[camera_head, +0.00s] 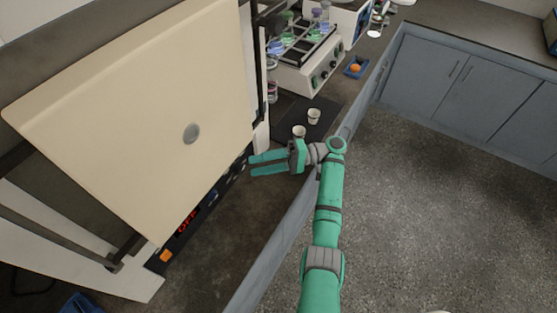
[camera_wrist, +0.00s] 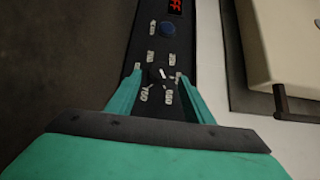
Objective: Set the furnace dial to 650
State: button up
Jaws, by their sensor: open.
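The furnace (camera_head: 120,100) stands at the left in the head view, with a big beige door and a black control panel (camera_head: 195,212) below it. The panel's red display (camera_head: 187,221) reads OFF. In the wrist view the dark dial (camera_wrist: 157,74) has a white pointer mark and small white number labels around it, too small to read surely. My gripper (camera_head: 252,165) is open at the panel's right part. In the wrist view its fingers (camera_wrist: 159,75) stand on either side of the dial; I cannot tell whether they touch it. The head view does not show the dial clearly.
A blue button (camera_wrist: 167,29) sits on the panel near the display. An orange switch (camera_head: 165,256) is at the panel's near end. Two small cups (camera_head: 314,116) stand on a dark mat beyond my gripper. A white shaker (camera_head: 305,72) with flasks is behind them.

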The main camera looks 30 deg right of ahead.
jog(key=d, duration=0.3)
jog(key=s+d, duration=0.1)
jog(key=d, duration=0.3)
jog(key=shift+s, duration=0.2)
jog(key=shift+d, duration=0.1)
dwell(0.3)
